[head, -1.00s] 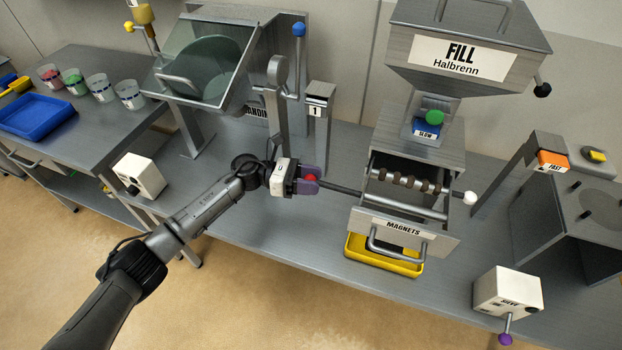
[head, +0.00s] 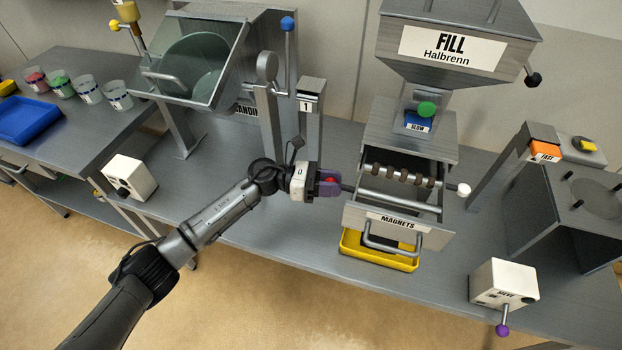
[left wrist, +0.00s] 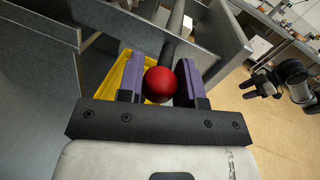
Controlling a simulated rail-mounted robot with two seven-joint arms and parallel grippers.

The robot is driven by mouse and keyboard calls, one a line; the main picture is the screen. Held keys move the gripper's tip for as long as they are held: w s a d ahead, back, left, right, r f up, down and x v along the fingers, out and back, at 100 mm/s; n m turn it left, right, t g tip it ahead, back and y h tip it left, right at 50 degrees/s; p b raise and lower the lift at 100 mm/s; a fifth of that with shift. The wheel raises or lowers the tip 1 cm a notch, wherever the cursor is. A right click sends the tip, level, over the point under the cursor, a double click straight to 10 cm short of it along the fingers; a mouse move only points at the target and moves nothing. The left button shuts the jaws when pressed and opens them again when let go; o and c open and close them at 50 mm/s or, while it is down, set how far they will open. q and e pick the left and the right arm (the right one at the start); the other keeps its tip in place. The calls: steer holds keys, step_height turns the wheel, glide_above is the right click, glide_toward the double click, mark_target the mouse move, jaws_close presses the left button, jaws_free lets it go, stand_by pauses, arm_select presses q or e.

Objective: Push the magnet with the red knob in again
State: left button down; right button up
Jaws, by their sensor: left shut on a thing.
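The red knob (left wrist: 160,84) sits between the two purple fingers of my left gripper (left wrist: 162,88) in the left wrist view. In the head view my left gripper (head: 330,182) is shut on it at the left side of the magnet drawer (head: 397,221), and only a little red shows. The rod of this magnet (left wrist: 175,30) runs from the knob towards the drawer. In the drawer lies a bar with dark lumps (head: 400,174), with a white knob (head: 463,189) at its right end. My right gripper is not in the head view.
A yellow tray (head: 378,262) stands under the drawer. The hopper labelled FILL (head: 455,55) is above it. A post marked 1 (head: 308,115) stands behind my left gripper. A white box with a purple-knobbed lever (head: 502,285) is at the front right. The bench left of the drawer is mostly clear.

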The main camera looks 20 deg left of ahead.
arm_select(q)
steer(key=shift+d, duration=0.65)
steer(key=c, duration=1.1)
jaws_free()
steer(key=shift+d, duration=0.1)
steer(key=shift+c, duration=0.2)
steer(key=o, duration=0.4)
steer(key=shift+d, duration=0.1)
steer(key=shift+c, duration=0.2)
steer(key=v, duration=1.4)
